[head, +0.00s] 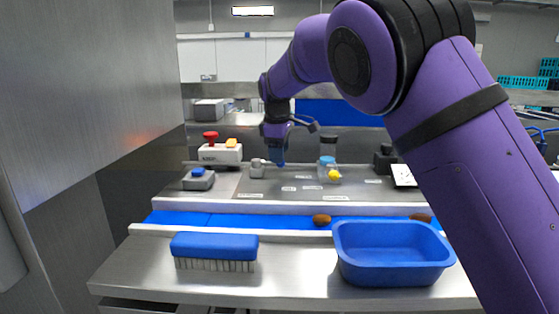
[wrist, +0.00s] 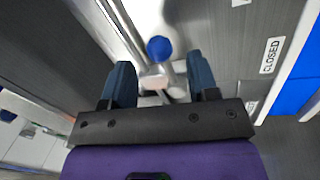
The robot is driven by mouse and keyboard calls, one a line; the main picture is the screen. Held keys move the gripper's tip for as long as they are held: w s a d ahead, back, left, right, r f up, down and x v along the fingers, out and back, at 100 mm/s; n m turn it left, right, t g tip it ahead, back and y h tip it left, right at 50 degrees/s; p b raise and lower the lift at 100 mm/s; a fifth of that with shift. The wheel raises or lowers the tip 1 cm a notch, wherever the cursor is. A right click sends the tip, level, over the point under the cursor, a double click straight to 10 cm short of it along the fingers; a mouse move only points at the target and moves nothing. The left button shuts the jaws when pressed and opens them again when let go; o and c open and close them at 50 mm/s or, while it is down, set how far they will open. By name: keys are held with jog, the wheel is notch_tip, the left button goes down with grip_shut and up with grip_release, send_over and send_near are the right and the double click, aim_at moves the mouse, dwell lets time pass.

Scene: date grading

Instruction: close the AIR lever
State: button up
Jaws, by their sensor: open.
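A pale grey fitting with a round blue knob (wrist: 159,48) lies between and just beyond my fingertips in the wrist view; I take it for the AIR lever, though no AIR label is readable. A small grey fitting (head: 257,168) also shows left of my gripper in the head view; whether it is the same part I cannot tell. My gripper (head: 280,160) points down over the grey panel, its two blue fingers apart. In the wrist view my gripper (wrist: 160,70) is open. A CLOSED label (wrist: 271,55) is right of the knob.
A box with a red button (head: 210,136) and a grey box with a blue button (head: 197,181) stand left. A clear unit with a yellow knob (head: 334,175) is right. In front are a blue belt (head: 270,221), a brush (head: 214,246) and a blue tub (head: 393,276).

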jog(key=shift+w+d+f, duration=0.1)
jog(key=shift+w+f, duration=0.05)
jog(key=shift+f, duration=0.6)
jog(key=shift+w+f, duration=0.15)
jog(key=shift+f, duration=0.6)
grip_shut()
